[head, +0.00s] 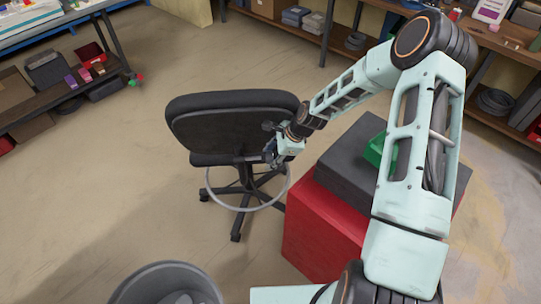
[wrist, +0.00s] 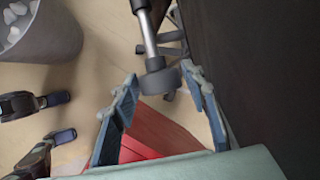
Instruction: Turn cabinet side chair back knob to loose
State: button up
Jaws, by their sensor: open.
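The black office chair (head: 215,125) stands on the floor left of the red cabinet, with its broad dark back facing my body. The dark chair back (wrist: 262,70) fills the right of the wrist view. A dark round knob (wrist: 160,80) on a metal rod shows there, between the fingertips in the picture. My gripper (wrist: 162,78) is open, with one blue-grey finger on each side of the knob; contact cannot be told. In the head view my gripper (head: 270,150) is at the right edge of the chair back, and the knob cannot be made out.
The red cabinet (head: 312,228) stands right of the chair, with a dark top and a green bin (head: 377,150) on it. A grey waste bin (head: 135,285) stands at the front. Benches line the left and back. Floor left of the chair is clear.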

jog(key=shift+c, duration=0.7)
jog(key=c, duration=0.8)
jog(key=shift+o, duration=0.2)
